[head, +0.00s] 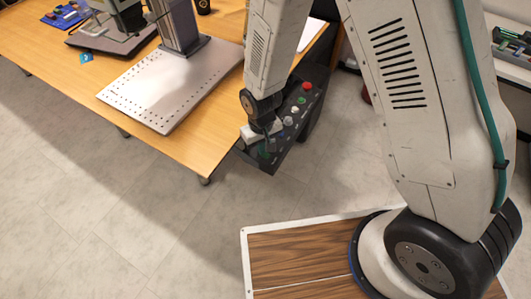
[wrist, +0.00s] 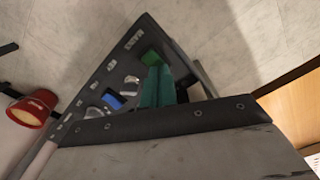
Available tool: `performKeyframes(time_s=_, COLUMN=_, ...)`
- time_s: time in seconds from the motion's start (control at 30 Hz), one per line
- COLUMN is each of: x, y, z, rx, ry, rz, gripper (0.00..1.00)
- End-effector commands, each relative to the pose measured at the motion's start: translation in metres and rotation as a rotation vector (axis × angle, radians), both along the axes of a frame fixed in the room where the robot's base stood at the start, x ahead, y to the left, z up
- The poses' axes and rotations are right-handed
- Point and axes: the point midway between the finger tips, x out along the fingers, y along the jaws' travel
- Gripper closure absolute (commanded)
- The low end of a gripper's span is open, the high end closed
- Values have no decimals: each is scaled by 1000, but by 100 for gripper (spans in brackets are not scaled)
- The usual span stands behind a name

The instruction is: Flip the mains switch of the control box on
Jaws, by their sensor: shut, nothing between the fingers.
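The dark control box (head: 262,165) stands at the right end of the wooden table, its sloped panel carrying several controls. In the wrist view, a green rocker switch (wrist: 151,57) sits near the labelled end of the panel (wrist: 127,60); I take it for the mains switch. My gripper (wrist: 157,72) has teal fingers, shut and empty, with the tips right beside the green switch and partly over it. I cannot tell whether they touch it or which way it is tipped. In the head view my wrist hides part of the panel.
A silver knob (wrist: 130,83), a blue button (wrist: 113,101) and a red mushroom button (wrist: 38,106) line the panel on from the switch. The wooden table (head: 200,152) with a perforated plate (head: 150,105) lies left of the box. The floor in front is clear.

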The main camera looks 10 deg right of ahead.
Motion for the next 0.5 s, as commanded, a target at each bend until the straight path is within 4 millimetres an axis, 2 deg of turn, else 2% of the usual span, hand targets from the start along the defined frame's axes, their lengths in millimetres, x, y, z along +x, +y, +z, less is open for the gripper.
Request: performKeyframes(time_s=0.5, x=0, y=0, z=-4, rx=1, ry=-2, rz=0, gripper=100)
